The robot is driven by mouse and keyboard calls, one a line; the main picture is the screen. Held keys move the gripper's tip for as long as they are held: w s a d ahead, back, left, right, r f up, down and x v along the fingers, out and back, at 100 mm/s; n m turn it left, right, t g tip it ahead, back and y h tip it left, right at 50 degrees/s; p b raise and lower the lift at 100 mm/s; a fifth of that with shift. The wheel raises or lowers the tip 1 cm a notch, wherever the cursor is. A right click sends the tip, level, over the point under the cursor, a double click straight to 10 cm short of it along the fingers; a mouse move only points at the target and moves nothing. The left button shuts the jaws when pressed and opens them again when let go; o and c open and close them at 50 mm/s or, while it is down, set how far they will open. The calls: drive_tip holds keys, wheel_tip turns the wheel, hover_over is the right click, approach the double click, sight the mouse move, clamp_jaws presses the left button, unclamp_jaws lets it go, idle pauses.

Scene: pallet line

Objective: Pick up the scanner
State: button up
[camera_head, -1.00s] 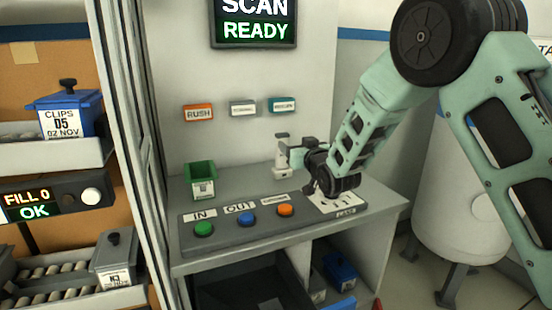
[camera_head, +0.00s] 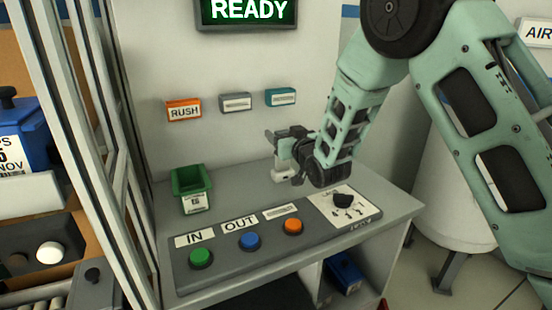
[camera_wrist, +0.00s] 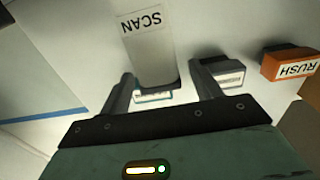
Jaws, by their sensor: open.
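The scanner (camera_wrist: 148,48) is a pale upright block marked SCAN in the wrist view, between my two fingers, with a clear gap to the finger at right. In the head view only a whitish lower part of the scanner (camera_head: 280,175) shows, standing at the back of the grey counter (camera_head: 236,178). My gripper (camera_head: 286,146) is at the scanner and hides most of it there. In the wrist view my gripper (camera_wrist: 165,80) is open, with a finger on each side of the scanner. Whether either finger touches it I cannot tell.
A green bin (camera_head: 190,181) stands left on the counter. A button panel (camera_head: 222,256) with a black knob (camera_head: 342,200) runs along the front. An orange RUSH holder (camera_head: 183,110) and two other label holders are on the back wall. A tall frame (camera_head: 100,150) borders the left.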

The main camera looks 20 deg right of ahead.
drive_tip(key=shift+w, duration=0.25)
drive_tip(key=shift+a+r, duration=0.1)
clamp_jaws()
